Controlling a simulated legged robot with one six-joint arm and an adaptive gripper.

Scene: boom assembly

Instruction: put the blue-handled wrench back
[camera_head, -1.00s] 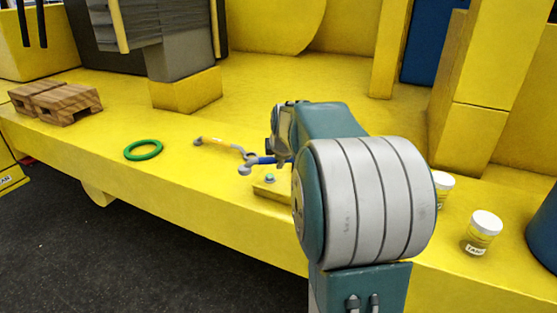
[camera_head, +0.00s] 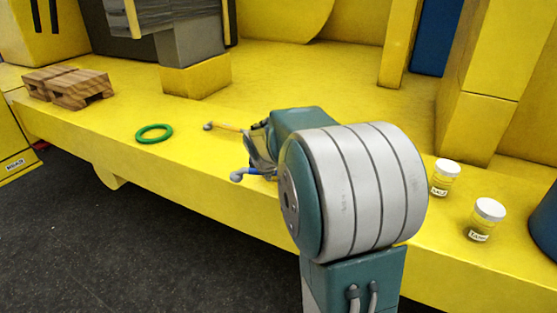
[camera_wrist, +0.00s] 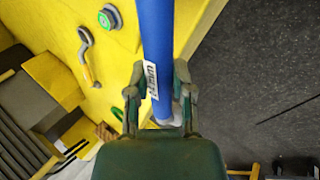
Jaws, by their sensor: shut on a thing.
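The blue-handled wrench (camera_head: 250,171) is in my gripper (camera_head: 262,152), its grey head pointing left near the front edge of the yellow deck. The wrist view shows the blue handle (camera_wrist: 155,40), with a white size label, running up between the fingers of my gripper (camera_wrist: 160,82), which are shut on it. An orange-handled wrench (camera_head: 223,127) lies on the deck behind; it also shows in the wrist view (camera_wrist: 88,60). My arm hides part of the deck in the head view.
A green ring (camera_head: 154,133) and wooden blocks (camera_head: 68,87) lie on the deck to the left. Two lidded jars (camera_head: 446,178) (camera_head: 487,219) stand at the right. A green-centred round fitting (camera_wrist: 110,17) shows in the wrist view. Yellow posts rise behind.

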